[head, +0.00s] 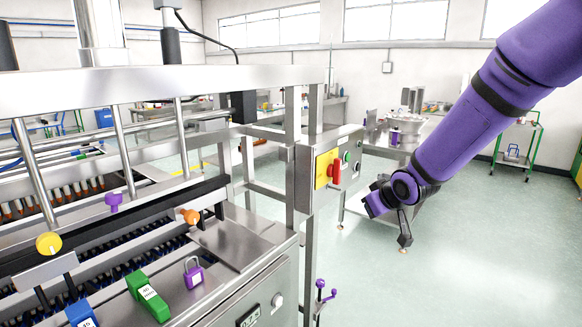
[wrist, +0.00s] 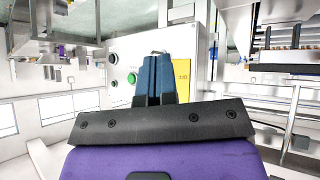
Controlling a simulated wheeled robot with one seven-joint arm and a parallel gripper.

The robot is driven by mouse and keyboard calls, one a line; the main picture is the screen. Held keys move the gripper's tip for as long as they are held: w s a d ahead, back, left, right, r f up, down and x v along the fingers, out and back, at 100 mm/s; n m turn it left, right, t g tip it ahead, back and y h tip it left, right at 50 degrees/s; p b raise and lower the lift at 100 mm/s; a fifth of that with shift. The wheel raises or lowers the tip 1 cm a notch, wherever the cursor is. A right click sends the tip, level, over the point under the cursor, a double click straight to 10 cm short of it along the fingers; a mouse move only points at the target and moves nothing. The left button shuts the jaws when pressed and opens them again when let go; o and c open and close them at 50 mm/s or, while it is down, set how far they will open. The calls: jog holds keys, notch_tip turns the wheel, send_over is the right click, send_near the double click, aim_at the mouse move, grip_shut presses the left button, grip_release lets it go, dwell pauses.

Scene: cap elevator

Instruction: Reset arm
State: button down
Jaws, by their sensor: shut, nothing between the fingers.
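My gripper (wrist: 160,58) shows in the wrist view with its two dark blue fingers pressed together and nothing held between them. The wrist view is upside down, and the fingers overlap the grey control box (wrist: 128,50) behind them. In the head view my purple arm comes down from the top right, and its wrist end is right of and below the control box (head: 304,180). A gap shows between arm and box there; the fingers are hard to make out. The box carries a yellow plate, a red switch (head: 337,173) and a green button (head: 347,156).
A steel machine with a frame fills the left. On it are a purple padlock (head: 194,273), a green block (head: 147,295) and a yellow knob (head: 48,243). A steel table with a hopper (head: 405,126) stands behind my wrist. Open floor lies at right.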

jog(key=s+d+r+m+h, duration=0.2)
jog(key=s+d+r, duration=0.3)
jog(key=s+r, duration=0.35)
jog(key=s+d+r+m+g, duration=0.1)
jog(key=s+d+r, duration=0.1)
jog(key=s, duration=1.1)
jog(key=s+d+r+m+g, duration=0.2)
jog(key=s+r, duration=0.3)
jog(key=s, duration=0.9)
jog(key=shift+d+r+m+g+h, duration=0.2)
jog(key=shift+d+m+g+h, duration=0.05)
jog(key=shift+m+g+h, duration=0.05)
dwell(2.4)
